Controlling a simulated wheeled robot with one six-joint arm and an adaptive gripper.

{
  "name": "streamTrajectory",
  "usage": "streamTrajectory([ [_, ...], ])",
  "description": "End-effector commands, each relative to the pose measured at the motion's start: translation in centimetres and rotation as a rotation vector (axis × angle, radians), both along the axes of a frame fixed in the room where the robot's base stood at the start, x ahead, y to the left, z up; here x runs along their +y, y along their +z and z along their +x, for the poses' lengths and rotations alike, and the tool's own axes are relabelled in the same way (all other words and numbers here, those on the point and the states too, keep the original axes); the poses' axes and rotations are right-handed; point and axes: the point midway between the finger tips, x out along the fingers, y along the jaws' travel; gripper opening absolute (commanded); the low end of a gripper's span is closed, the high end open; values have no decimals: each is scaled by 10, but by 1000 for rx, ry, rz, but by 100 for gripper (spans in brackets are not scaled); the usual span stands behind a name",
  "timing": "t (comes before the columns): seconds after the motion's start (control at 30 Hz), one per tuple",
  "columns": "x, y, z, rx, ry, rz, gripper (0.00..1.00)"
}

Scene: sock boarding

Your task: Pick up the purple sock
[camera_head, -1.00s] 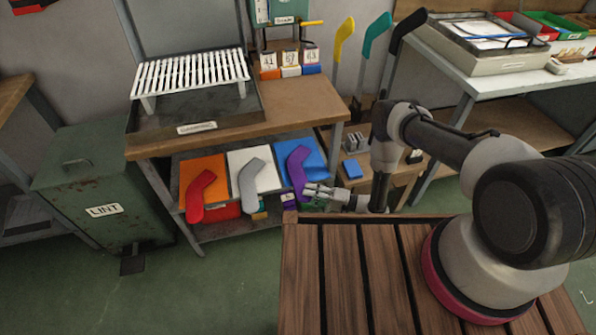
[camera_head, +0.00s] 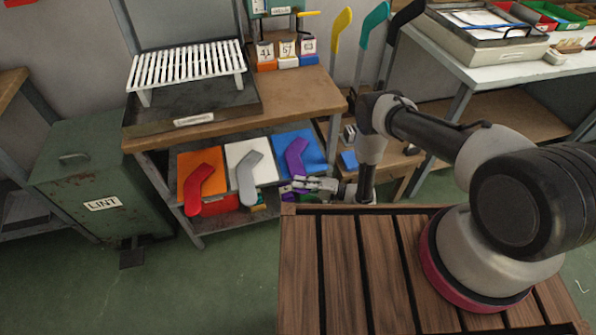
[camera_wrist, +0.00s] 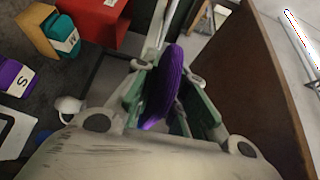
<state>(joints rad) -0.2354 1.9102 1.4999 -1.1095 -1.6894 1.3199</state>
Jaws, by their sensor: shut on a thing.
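The purple sock (camera_head: 297,155) lies over a blue panel (camera_head: 312,145) on the lower shelf in the head view. Its lower end is at my gripper (camera_head: 302,184), which reaches in from the right at the shelf's front. In the wrist view the purple sock (camera_wrist: 166,85) stands as a ribbed strip between the green-padded fingers of my gripper (camera_wrist: 165,108), which are shut on it. The fingers partly cover the sock's sides.
A red sock (camera_head: 199,188) and a grey sock (camera_head: 248,178) lie on orange and white panels to the left. The wooden tabletop (camera_head: 230,112) is above the shelf.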

Motion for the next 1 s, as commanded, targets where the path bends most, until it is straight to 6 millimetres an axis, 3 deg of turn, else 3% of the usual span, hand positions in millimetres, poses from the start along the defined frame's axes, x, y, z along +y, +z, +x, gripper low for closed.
streamTrajectory([
  [0.23,0,12,1,-1,0,0,0],
  [0.43,-1,37,-2,2,0,0,0],
  [1.0,-42,35,-145,4,-2,-1,0],
])
